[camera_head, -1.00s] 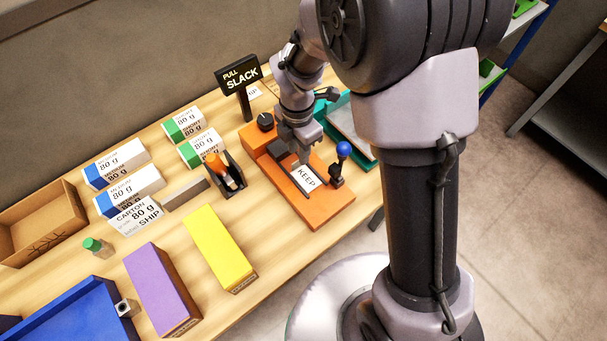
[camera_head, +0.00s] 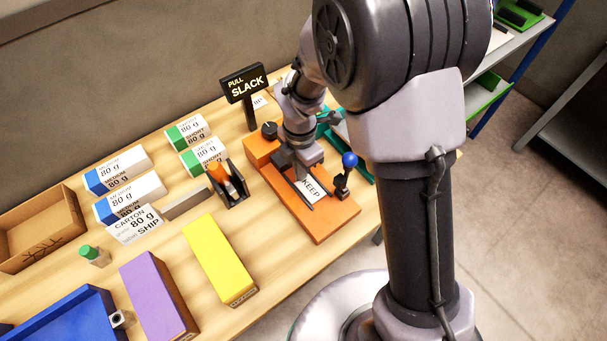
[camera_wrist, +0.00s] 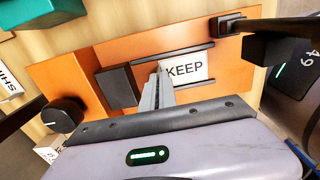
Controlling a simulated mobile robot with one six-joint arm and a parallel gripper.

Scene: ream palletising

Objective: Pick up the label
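A white label reading KEEP (camera_head: 313,189) lies on the orange device (camera_head: 325,228), between two dark rails. It also shows in the wrist view (camera_wrist: 187,68), next to a dark block. My gripper (camera_head: 302,176) is low over the device, with its fingertips at the label's end nearest the dark block. In the wrist view the narrow grey fingers (camera_wrist: 160,78) reach the label's left edge and look close together. They hide that edge, so I cannot tell whether they grip it.
A blue-knobbed lever (camera_head: 347,170) stands right beside the label. A holder with an orange-topped item (camera_head: 232,186), paper reams (camera_head: 132,193), a yellow block (camera_head: 220,260) and a purple block (camera_head: 158,298) stand to the left. The PULL SLACK sign (camera_head: 244,84) is behind.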

